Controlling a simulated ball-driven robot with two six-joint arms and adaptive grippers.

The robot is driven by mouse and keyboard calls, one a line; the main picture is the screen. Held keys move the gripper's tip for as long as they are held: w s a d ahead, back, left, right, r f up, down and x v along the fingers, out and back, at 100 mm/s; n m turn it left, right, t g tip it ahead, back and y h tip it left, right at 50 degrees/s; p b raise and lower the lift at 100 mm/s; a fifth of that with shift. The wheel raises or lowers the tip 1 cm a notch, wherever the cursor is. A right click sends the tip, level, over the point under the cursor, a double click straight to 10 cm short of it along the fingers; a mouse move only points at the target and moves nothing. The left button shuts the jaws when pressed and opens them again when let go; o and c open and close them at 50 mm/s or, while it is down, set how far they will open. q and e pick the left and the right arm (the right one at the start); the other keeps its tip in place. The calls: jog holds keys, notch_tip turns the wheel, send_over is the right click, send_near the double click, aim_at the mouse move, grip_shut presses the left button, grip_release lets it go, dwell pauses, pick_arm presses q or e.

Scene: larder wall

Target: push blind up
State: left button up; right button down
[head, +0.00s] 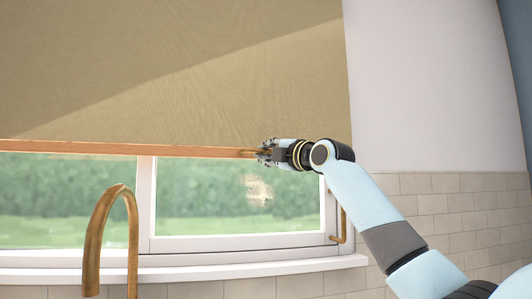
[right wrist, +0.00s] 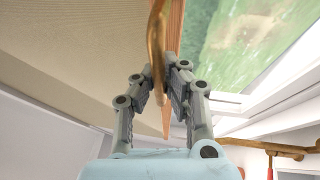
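The blind (head: 190,70) is tan fabric hanging over the upper part of the window, with an orange-brown wooden bottom rail (head: 120,148). My right gripper (head: 264,152) is at the rail's right part, pointing left. In the right wrist view its fingers (right wrist: 160,80) close in on both sides of a curved brown-gold bar (right wrist: 157,35), which looks like a handle of the blind. The rail also shows in the right wrist view (right wrist: 175,30), just behind the fingers. The fingers partly hide the contact. My left gripper is not in view.
The window (head: 235,195) shows below the rail, with a white frame and sill. A brass tap (head: 98,225) stands at the lower left. The white wall and tiles (head: 450,200) are at the right.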

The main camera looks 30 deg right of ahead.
jog(key=shift+r, duration=0.1)
notch_tip(320, 180, up, 25)
jog(key=p, duration=1.5)
jog(key=shift+p, duration=0.35)
jog(key=shift+f, duration=0.2)
jog(key=c, duration=1.4)
grip_release()
jog(key=shift+s+f, duration=0.1)
jog(key=shift+v, duration=5.9)
